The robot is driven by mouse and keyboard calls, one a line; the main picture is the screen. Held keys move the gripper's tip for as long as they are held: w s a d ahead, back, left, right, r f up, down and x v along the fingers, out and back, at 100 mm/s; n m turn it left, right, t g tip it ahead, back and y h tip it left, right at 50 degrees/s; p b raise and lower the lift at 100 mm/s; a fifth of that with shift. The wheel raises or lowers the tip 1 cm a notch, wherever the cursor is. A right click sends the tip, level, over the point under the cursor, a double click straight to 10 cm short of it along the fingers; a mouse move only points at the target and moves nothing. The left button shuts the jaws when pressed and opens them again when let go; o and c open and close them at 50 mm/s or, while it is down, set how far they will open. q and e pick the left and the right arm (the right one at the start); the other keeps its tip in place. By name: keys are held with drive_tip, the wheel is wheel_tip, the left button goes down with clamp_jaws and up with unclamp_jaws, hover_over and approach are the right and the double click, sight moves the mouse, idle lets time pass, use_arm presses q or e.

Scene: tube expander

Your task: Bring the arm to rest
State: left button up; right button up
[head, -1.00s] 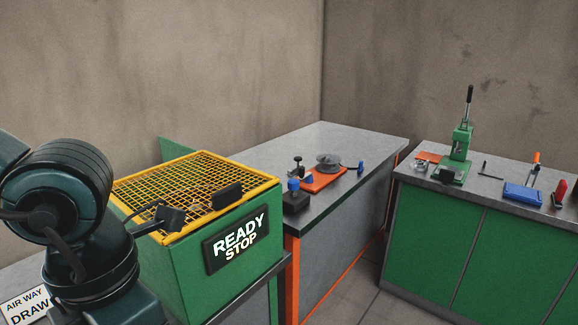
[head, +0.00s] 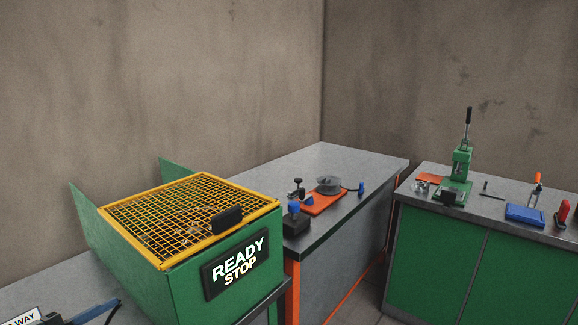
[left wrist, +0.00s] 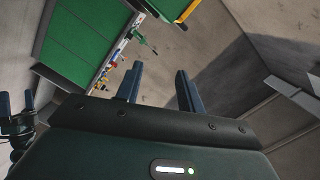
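My left gripper (left wrist: 158,85) shows in the left wrist view with its two dark fingers apart and nothing between them. It hangs clear of the benches, with a green cabinet (left wrist: 80,45) and a strip of small tools beyond it, tilted in the picture. In the head view the left gripper does not show.
A grey bench (head: 345,215) behind the machine bears an orange fixture (head: 322,203) and a blue-topped item (head: 294,215). Floor shows between the benches.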

use_arm(q)
wheel_tip(320, 180, down, 10)
drive_tip(key=s+a+n+y, duration=0.1)
drive_tip(key=s+n+y, duration=0.25)
drive_tip(key=n, duration=0.35)
drive_tip(key=s+d+f+n+g+y, duration=0.1)
drive_tip(key=s+d+f+n+g, duration=0.1)
drive_tip(key=s+d+f+n, duration=0.2)
drive_tip(key=s+d+f+n+g+y, duration=0.2)
drive_tip(key=s+d+f+n, duration=0.3)
drive_tip(key=d+f, duration=0.6)
wheel_tip(320, 180, down, 3)
drive_tip(key=shift+s+r, duration=0.15)
drive_tip(key=shift+s, duration=0.15)
